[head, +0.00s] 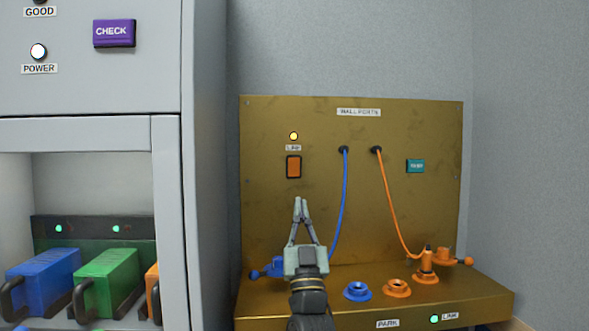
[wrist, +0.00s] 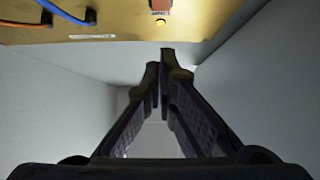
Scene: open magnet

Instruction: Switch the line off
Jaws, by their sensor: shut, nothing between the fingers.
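An orange rocker switch (head: 293,166) in a dark frame is on the brass wall panel (head: 400,225). A small label (head: 293,148), too small to read surely, and a lit yellow lamp (head: 293,136) sit above it. My gripper (head: 300,205) is shut and empty, its fingertips pointing up, a little below the switch in the head view. The gap in depth to the panel is hard to judge. In the wrist view the shut fingertips (wrist: 163,66) lie below the yellow lamp (wrist: 160,21) and the partly cut-off orange switch (wrist: 160,6), apart from both.
Blue (head: 344,200) and orange (head: 391,205) cables hang from two wall ports. A teal button (head: 415,166) is at right. The ledge holds a blue socket (head: 357,291), orange socket (head: 397,288), plugs and a green lamp (head: 434,319). A grey cabinet (head: 205,180) stands left.

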